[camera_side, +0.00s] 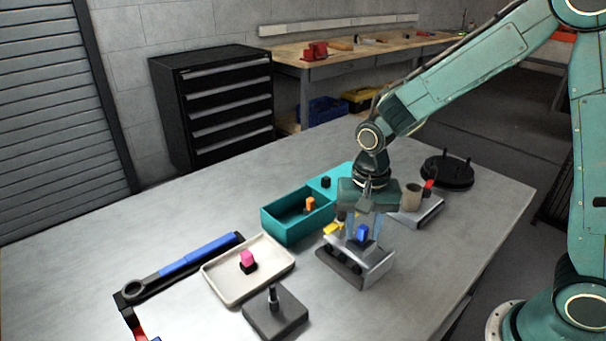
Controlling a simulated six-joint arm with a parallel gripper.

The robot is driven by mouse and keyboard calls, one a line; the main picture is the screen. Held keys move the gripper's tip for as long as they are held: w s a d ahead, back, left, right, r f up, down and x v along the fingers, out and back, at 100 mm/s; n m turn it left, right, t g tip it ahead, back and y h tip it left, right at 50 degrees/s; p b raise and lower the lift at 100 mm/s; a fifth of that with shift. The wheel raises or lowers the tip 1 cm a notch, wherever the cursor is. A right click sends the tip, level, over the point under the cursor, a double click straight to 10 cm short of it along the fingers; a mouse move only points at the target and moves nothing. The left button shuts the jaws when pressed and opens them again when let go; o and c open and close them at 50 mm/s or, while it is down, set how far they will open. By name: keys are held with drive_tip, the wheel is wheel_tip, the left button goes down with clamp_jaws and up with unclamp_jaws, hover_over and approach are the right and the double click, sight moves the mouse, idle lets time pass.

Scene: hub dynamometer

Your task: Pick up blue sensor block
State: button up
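The blue sensor block (362,233) sits upright on a grey metal fixture (352,266) near the middle of the table. My gripper (363,228) points straight down over this fixture. Its two fingers are apart, one on each side of the blue block in this view. The block looks narrower than the space between the fingers, and I see no clear contact. The fingers and palm partly hide the fixture's back and what stands there.
A yellow piece (333,229) is close left of my gripper. A teal bin (283,232) with an orange-topped part, a cream tray (222,290) with a pink-topped part, and a dark post base (275,317) lie left. A cup (411,197) and black disc (447,173) stand right.

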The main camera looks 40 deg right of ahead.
sight(363, 227)
drive_tip(key=shift+c, duration=0.3)
drive_tip(key=c, duration=0.7)
drive_tip(key=shift+r, duration=0.1)
drive_tip(key=shift+r, duration=3.9)
